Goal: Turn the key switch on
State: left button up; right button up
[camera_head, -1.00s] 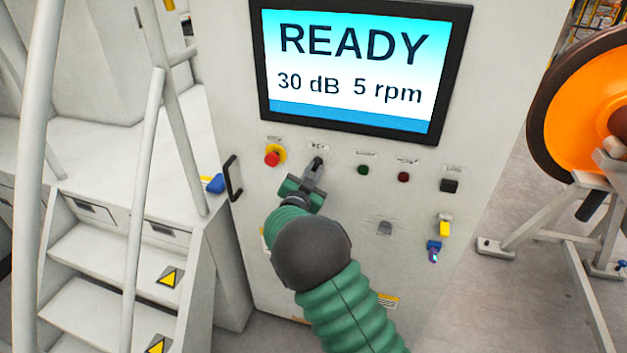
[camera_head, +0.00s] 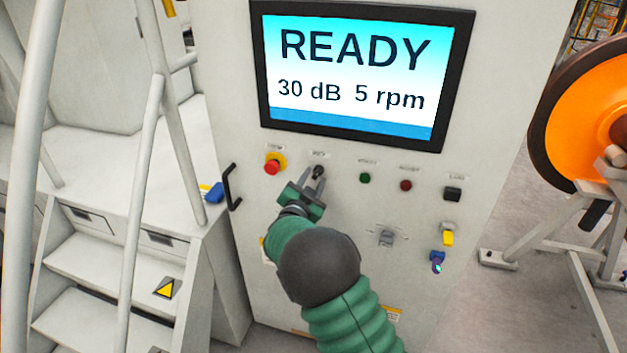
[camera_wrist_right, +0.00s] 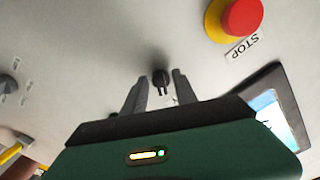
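The key switch (camera_head: 318,171) is a small dark knob under its label on the pale control panel (camera_head: 225,105), below the screen. My right gripper (camera_head: 313,182) is up against the panel at the key switch, with its green body just below and left of it. In the right wrist view the black key (camera_wrist_right: 160,78) sits between the tips of my right gripper's two grey fingers (camera_wrist_right: 159,88). The fingers are apart, with a visible gap on each side of the key. My left gripper is in neither view.
A red stop button (camera_head: 272,167) on a yellow base is close left of the key. Green (camera_head: 365,178) and red (camera_head: 405,185) buttons and a black switch (camera_head: 452,194) lie to the right. The screen (camera_head: 355,70) reads READY. A black handle (camera_head: 230,187) sticks out at left.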

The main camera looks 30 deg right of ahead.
jog(key=shift+s+r, duration=0.1)
jog(key=shift+r, duration=0.05)
jog(key=shift+s+a, duration=0.15)
jog(key=b+v, duration=0.2)
jog(key=v, duration=1.4)
jog(key=shift+a, duration=0.2)
